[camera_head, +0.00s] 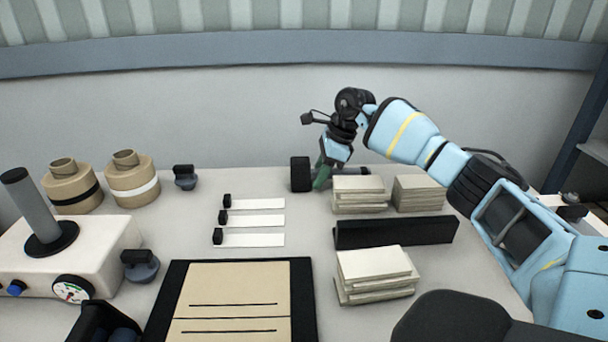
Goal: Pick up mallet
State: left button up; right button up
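The mallet (300,174) appears to be the item with a dark, blocky head at the back of the table, left of the paper stacks. My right gripper (324,172) reaches down from above, just right of the dark head. A green part shows between the gripper and the table; I cannot tell whether it is a finger or part of the mallet. The fingertips are too small and covered to show whether they are open or shut.
Paper stacks (376,273) and a black upright bar (396,232) stand right of centre, under my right arm. White strips with black ends (254,220) lie mid-table. A black-framed tan board (236,290) is in front. Brown rolls (132,180) and a gauge box (70,262) stand left.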

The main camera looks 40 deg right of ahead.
grip_shut()
jog(key=shift+r, duration=0.1)
notch_tip(320, 180, up, 10)
jog(key=shift+f, duration=0.2)
jog(key=shift+r, duration=0.15)
dwell(0.4)
